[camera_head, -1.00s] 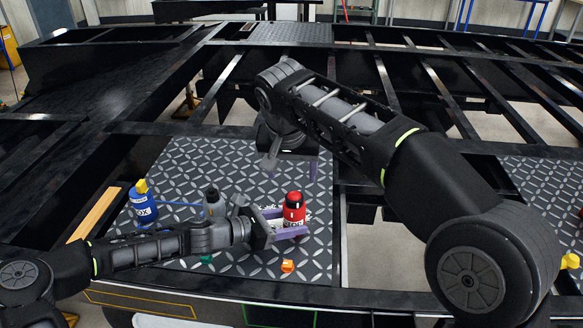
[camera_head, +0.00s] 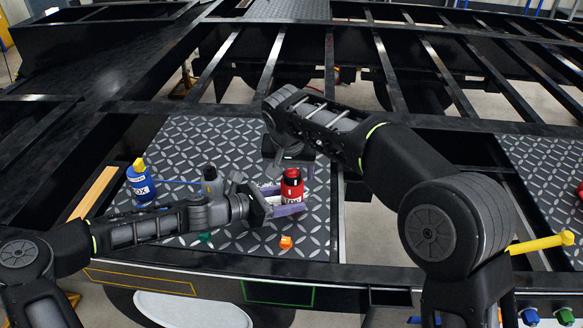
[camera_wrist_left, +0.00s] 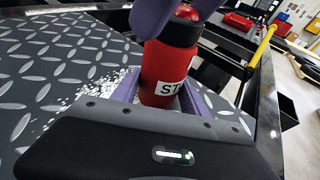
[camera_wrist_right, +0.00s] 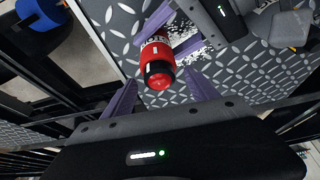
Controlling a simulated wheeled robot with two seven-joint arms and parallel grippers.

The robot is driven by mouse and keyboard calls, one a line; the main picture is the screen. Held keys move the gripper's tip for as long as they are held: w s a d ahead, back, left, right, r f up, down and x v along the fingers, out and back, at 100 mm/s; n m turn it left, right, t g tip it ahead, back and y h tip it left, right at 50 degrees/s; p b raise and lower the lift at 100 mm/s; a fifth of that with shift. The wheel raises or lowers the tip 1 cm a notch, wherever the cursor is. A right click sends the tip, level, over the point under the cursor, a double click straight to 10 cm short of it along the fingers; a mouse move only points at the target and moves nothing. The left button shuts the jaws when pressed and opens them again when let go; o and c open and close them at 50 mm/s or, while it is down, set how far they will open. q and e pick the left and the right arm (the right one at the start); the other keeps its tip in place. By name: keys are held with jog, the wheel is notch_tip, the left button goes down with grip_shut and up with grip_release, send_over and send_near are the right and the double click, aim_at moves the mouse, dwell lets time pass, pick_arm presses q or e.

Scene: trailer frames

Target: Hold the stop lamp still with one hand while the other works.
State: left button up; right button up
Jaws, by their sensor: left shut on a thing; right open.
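The stop lamp (camera_head: 291,189) is a red cylinder with a black band and a white label, standing on the patterned plate. My left gripper (camera_head: 284,202) is shut on its lower body from the left. In the left wrist view the lamp (camera_wrist_left: 165,75) sits between my left gripper's purple fingers (camera_wrist_left: 160,92). My right gripper (camera_wrist_right: 163,90) is open above. In the right wrist view the lamp's top (camera_wrist_right: 157,74) lies between and just beyond its fingertips. I cannot tell whether they touch the lamp.
A blue bottle (camera_head: 141,184) with a yellow cap and a grey bottle (camera_head: 211,184) stand to the left. Small orange (camera_head: 286,242) and green (camera_head: 205,238) pieces lie in front. White bits lie scattered around the lamp (camera_wrist_left: 100,88). Black frame beams surround the plate.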

jog(key=c, duration=1.4)
jog(key=n+y, duration=0.1)
jog(key=n, duration=0.2)
jog(key=shift+d+n+y, duration=0.1)
jog(key=shift+n+y, duration=0.2)
jog(key=shift+n, duration=0.1)
jog(key=n, duration=0.2)
jog(key=shift+n+g+y, duration=0.3)
jog(key=shift+g+y, duration=0.1)
jog(key=o, duration=1.4)
jog(key=shift+r, duration=0.15)
jog(key=v, duration=1.1)
jog(key=shift+s+d+r, duration=0.1)
jog(key=shift+s+r, duration=0.05)
jog(key=shift+r, duration=0.2)
